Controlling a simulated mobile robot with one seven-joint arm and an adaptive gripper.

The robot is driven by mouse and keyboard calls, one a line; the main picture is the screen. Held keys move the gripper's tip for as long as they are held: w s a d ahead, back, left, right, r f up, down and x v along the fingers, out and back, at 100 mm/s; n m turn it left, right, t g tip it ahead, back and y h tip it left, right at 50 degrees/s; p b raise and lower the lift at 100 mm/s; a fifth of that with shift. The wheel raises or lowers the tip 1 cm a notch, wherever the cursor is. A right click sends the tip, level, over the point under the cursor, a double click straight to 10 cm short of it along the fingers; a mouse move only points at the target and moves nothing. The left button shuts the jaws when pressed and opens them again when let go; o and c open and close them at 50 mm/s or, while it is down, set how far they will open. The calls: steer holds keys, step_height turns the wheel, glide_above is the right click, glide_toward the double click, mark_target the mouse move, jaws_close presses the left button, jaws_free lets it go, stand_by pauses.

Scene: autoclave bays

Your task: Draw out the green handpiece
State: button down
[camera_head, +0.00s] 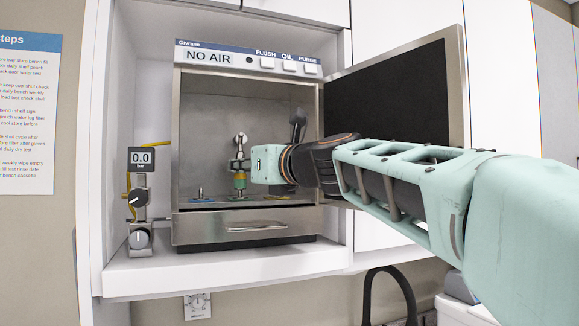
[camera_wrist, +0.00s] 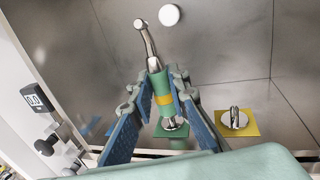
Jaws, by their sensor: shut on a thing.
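The green handpiece (camera_head: 239,181) stands upright inside the open cabinet (camera_head: 203,110), its silver bent head at the top. In the wrist view the handpiece (camera_wrist: 161,88) shows a green body with a yellow band. My gripper (camera_wrist: 162,92) is shut on this body, a blue-padded finger on each side. Below the handpiece is a silver nozzle on a green square (camera_wrist: 180,143). I cannot tell whether the handpiece's lower end still sits on the nozzle. In the head view my gripper reaches in from the right and hides part of the cabinet's inside.
A bare nozzle on a yellow square (camera_wrist: 235,121) stands right of the handpiece. Another nozzle (camera_head: 199,193) stands at the left. The dark-panelled door (camera_head: 400,95) is open to the right. A drawer (camera_head: 245,227) lies below. A gauge reading 0.0 (camera_head: 142,158) stands left; the panel reads NO AIR.

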steer(key=shift+r+p, duration=1.15)
steer(key=shift+r, duration=0.15)
steer(key=shift+f, duration=0.1)
